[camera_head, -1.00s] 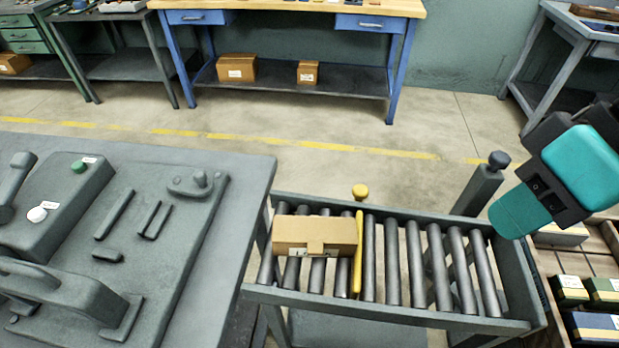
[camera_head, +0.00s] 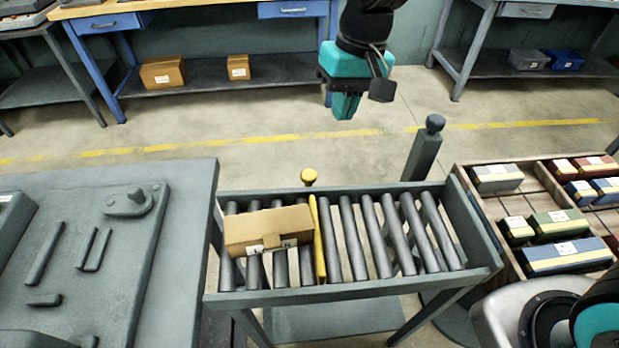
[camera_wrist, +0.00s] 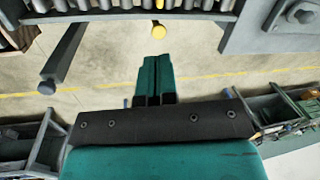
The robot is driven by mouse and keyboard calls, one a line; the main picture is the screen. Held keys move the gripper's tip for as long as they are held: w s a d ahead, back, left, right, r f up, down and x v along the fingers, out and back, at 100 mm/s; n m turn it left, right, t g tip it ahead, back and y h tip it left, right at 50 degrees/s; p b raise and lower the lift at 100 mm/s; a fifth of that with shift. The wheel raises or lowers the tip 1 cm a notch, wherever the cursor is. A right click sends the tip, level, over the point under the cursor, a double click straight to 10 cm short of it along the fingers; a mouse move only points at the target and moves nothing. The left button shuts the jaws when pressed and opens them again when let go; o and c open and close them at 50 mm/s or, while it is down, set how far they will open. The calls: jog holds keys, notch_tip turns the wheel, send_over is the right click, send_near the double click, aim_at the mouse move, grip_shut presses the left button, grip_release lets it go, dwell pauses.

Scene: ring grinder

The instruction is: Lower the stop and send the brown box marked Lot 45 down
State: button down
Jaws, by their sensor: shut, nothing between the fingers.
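The brown box (camera_head: 268,230) lies on the left part of the roller conveyor (camera_head: 345,290), with a label on its near side too small to read. The yellow stop (camera_head: 318,240) stands up across the rollers, at the box's right end. A yellow knob (camera_head: 308,176) sits just beyond the conveyor's far rail, near the stop. My gripper (camera_head: 344,108) is shut and empty, above the floor beyond the far rail, apart from the knob. In the wrist view its closed fingers (camera_wrist: 156,75) point toward the yellow knob (camera_wrist: 154,33) and the conveyor.
A dark post with a round cap (camera_head: 425,150) stands behind the conveyor's right part. A grey bench (camera_head: 185,250) adjoins the conveyor's left end. A partitioned tray (camera_head: 505,255) with several coloured boxes is at the right. The rollers right of the stop are clear.

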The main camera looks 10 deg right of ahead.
aim_at(309, 172)
jog(key=w+a+f+m, duration=0.1)
jog(key=w+f, duration=0.2)
jog(key=f, duration=0.2)
jog(key=w+a+f+m+h, duration=0.1)
jog(key=w+a+f, duration=0.1)
jog(key=f, duration=0.4)
jog(key=w+a+f+m+h+b, duration=0.1)
jog(key=w+f, duration=0.4)
jog(key=shift+w+a+f+m+g, duration=0.1)
jog(key=shift+a+f+m+g, duration=0.1)
jog(key=shift+a+m+g, duration=0.15)
jog(key=shift+f, duration=0.1)
jog(key=f+b, duration=0.1)
jog(key=f, duration=0.1)
jog(key=f+b, duration=0.4)
jog(key=shift+s+f, duration=0.4)
